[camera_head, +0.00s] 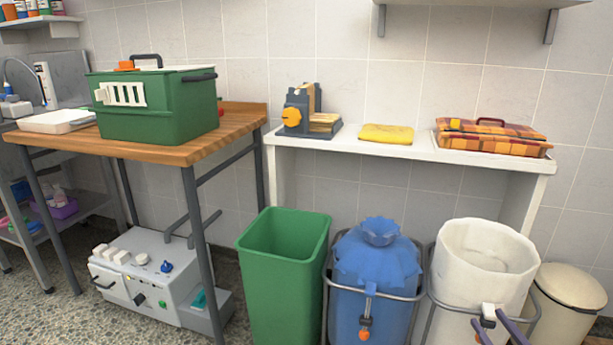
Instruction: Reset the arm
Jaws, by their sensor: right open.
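The fingers of my right gripper (489,322) show at the bottom edge, in front of the white-lined bin (482,265). They look dark and spread apart, with nothing seen between them. The rest of my right arm is cut off by the frame. My left gripper and left arm are not in view.
A wooden table (240,118) at left bears a green kennel box (155,105). A white shelf table (345,150) bears a grey device (308,115), a yellow towel (386,134) and a plaid case (490,138). Below stand a green bin (283,285) and a blue-lined bin (372,280).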

